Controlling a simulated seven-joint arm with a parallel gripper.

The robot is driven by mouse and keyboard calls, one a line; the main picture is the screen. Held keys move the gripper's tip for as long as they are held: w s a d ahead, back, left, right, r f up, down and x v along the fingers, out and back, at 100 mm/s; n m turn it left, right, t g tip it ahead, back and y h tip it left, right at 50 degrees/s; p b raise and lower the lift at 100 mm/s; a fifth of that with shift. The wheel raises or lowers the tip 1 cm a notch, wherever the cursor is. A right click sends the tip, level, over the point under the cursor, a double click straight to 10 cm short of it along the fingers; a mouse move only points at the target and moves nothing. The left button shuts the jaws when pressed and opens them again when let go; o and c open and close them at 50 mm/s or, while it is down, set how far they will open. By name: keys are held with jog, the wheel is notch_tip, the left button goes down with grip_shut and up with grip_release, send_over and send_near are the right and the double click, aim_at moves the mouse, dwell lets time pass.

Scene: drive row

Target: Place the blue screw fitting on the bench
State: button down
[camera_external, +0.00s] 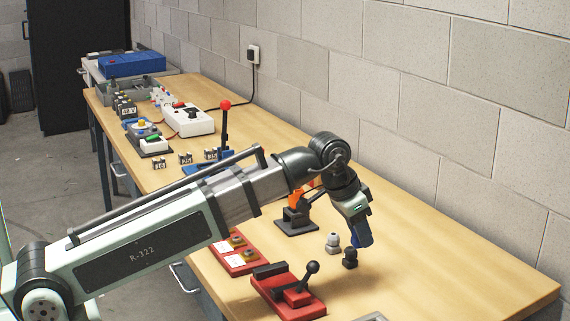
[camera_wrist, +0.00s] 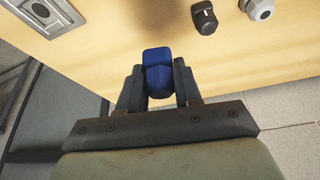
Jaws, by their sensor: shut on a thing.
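My gripper (camera_external: 358,218) points down over the right part of the wooden bench (camera_external: 470,275). It is shut on the blue screw fitting (camera_wrist: 157,68), which sits between the two fingers in the wrist view. In the external view a blue part (camera_external: 354,240) shows at the gripper's lower end, beside the small fittings. Whether the blue fitting touches the bench top I cannot tell.
A black fitting (camera_external: 350,257) and a grey fitting (camera_external: 333,243) stand close by the gripper. A red-based lever clamp (camera_external: 290,296) and a red panel (camera_external: 238,256) lie to the left. A grey plate (camera_wrist: 33,20) shows in the wrist view. The bench's right end is clear.

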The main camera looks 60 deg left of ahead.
aim_at(362, 280)
jog(key=shift+w+a+r+n+y, duration=0.2)
jog(key=shift+w+n+y, duration=0.1)
jog(key=shift+n, duration=0.4)
jog(key=shift+f+n, duration=0.15)
jog(key=shift+n, duration=0.15)
jog(key=shift+f, duration=4.9)
jog(key=shift+f, duration=0.2)
jog(key=c, duration=0.8)
grip_release()
jog(key=shift+r, duration=0.15)
jog(key=v, duration=1.1)
jog(key=shift+s+d+r, duration=0.1)
jog(key=shift+d+r, duration=0.05)
jog(key=shift+r, duration=0.15)
jog(key=shift+o, duration=0.7)
jog(key=shift+s+r, duration=0.1)
jog(key=shift+r, duration=0.15)
